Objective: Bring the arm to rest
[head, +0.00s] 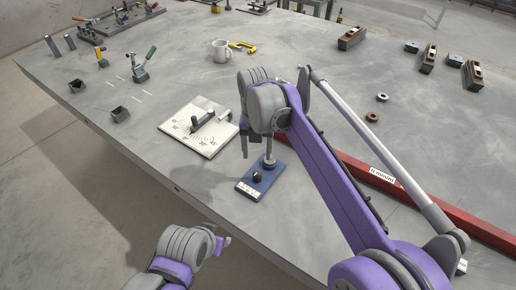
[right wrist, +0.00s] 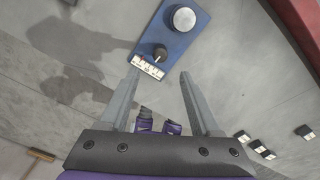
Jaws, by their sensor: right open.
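My right arm reaches in from the lower right of the head view. Its open gripper (head: 246,150) points down beside a blue box (head: 254,187), between it and the white plate. In the right wrist view the two fingers (right wrist: 160,74) are apart with nothing between them. The blue box (right wrist: 188,38) lies just beyond their tips, with a black knob (right wrist: 160,53), a silver round post (right wrist: 184,18) and a white label strip. A white plate (head: 178,127) with angle marks carries a grey lever arm (head: 208,121). My left gripper (head: 223,241) is low in the head view, its jaws unclear.
A long red beam (head: 410,190) lies right of the blue box, partly behind my right arm. A white mug (head: 221,51) and yellow clamp (head: 242,46) stand farther back. Toggle clamps (head: 142,73) are at left, brown blocks (head: 352,38) at back right. The near table edge is clear.

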